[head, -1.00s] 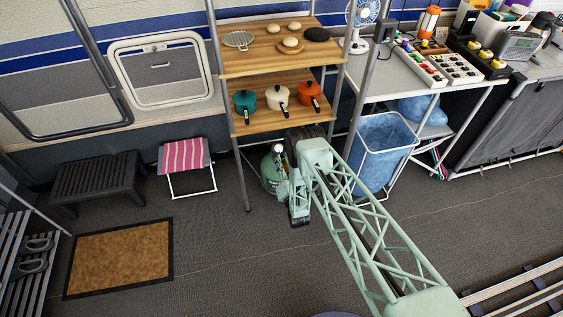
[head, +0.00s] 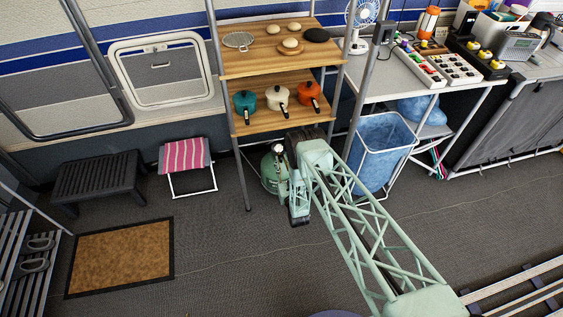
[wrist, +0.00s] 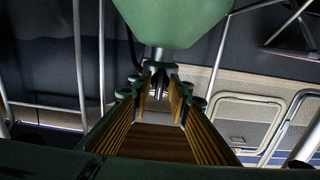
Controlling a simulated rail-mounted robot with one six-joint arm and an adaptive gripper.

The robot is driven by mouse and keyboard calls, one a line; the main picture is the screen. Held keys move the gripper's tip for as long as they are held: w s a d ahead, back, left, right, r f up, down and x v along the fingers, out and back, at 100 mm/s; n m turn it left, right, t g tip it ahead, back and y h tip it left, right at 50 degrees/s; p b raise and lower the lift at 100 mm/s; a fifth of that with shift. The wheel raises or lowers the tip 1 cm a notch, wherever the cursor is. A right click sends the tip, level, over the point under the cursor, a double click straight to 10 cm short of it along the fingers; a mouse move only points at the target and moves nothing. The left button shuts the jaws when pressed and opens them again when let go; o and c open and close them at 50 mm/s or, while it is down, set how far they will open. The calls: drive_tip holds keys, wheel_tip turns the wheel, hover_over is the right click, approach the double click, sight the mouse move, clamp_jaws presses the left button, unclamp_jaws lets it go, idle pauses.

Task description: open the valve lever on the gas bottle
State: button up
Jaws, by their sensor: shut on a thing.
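The green gas bottle (head: 269,172) stands on the floor under the shelf rack, partly hidden behind my arm in the head view.
The rack's metal post (head: 243,175) stands just left of the bottle, and shelves with pots (head: 277,97) are above it. A blue laundry bin (head: 377,150) is close on the right. A striped stool (head: 185,155) stands left. The floor in front is clear.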

drive_tip(key=shift+f, duration=0.1)
idle(0.4)
drive_tip(key=o, duration=0.5)
drive_tip(key=shift+s, duration=0.15)
drive_tip(key=v, duration=1.1)
drive_tip(key=shift+s+d, duration=0.15)
drive_tip(key=shift+s, duration=0.2)
drive_tip(key=shift+w, duration=0.15)
